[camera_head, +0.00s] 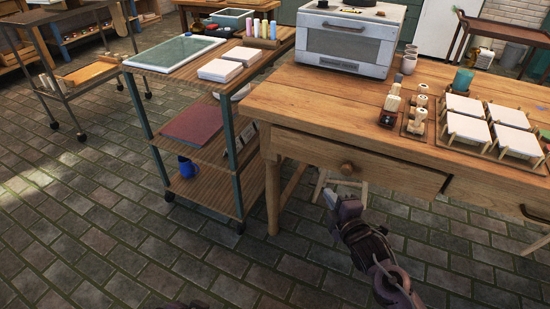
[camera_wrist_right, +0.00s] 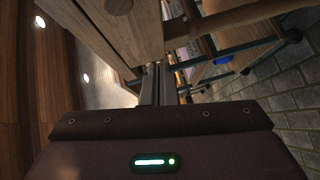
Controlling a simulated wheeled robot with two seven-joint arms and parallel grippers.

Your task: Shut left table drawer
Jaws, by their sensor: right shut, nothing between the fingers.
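The left drawer (camera_head: 308,151) is in the front of the wooden table (camera_head: 285,101), with a round wooden knob (camera_head: 347,168). Its front seems to stand slightly proud of the table frame, but I cannot tell how far. My right gripper (camera_head: 329,194) is shut and empty, below and a little left of the knob in the head view. In the right wrist view its fingers (camera_wrist_right: 157,84) point along the wooden drawer front (camera_wrist_right: 128,30), and the knob (camera_wrist_right: 119,5) shows at the top edge. I cannot tell whether the fingers touch the wood.
A wheeled shelf cart (camera_head: 222,132) stands close to the table's left side. A stool (camera_head: 341,183) is under the table. The tabletop holds an oven (camera_head: 348,42), stamps and a tray with several white tiles (camera_head: 463,103). The floor in front is clear.

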